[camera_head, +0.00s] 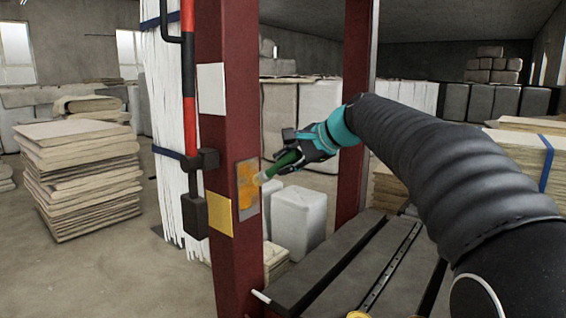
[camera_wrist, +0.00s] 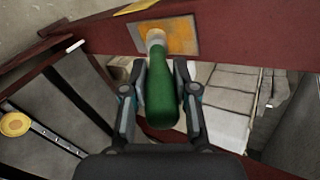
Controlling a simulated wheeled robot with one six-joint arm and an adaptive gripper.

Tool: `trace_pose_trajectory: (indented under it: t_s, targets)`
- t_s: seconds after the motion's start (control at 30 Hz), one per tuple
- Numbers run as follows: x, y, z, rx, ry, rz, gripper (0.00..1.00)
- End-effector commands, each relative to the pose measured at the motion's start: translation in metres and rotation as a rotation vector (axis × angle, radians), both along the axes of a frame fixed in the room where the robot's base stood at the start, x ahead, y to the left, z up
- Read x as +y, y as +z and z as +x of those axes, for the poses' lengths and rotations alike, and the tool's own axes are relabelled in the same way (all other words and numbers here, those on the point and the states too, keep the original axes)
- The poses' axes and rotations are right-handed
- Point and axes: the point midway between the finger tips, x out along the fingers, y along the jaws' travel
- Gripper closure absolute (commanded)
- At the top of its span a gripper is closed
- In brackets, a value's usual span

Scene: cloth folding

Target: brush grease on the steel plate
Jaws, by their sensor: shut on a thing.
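My gripper (camera_head: 306,146) is shut on the green handle of a brush (camera_head: 286,160). In the wrist view the green handle (camera_wrist: 161,90) lies between the two fingers (camera_wrist: 160,95). The pale bristle end points at the steel plate (camera_head: 240,212), a grey panel on the dark red post. Orange-yellow grease (camera_head: 248,184) covers part of the plate. In the wrist view the plate (camera_wrist: 192,50) shows grease around the bristle end.
The red post (camera_head: 220,110) carries a white square (camera_head: 211,90), a yellow square (camera_head: 220,214) and a red-black rod (camera_head: 188,70). A dark bench (camera_head: 325,270) lies below my arm, with a round yellow thing (camera_wrist: 15,124) on it. Stacked sheets (camera_head: 80,175) stand at left.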

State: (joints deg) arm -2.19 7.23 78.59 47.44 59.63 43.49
Motion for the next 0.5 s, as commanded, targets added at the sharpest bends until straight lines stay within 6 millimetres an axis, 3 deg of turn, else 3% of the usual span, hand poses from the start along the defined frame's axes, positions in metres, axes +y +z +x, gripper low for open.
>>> trace_pose_trajectory:
  t_s: [0.5]
  targets:
    - [-0.022,-0.001,-0.016,-0.001,-0.002,0.000,1.00]
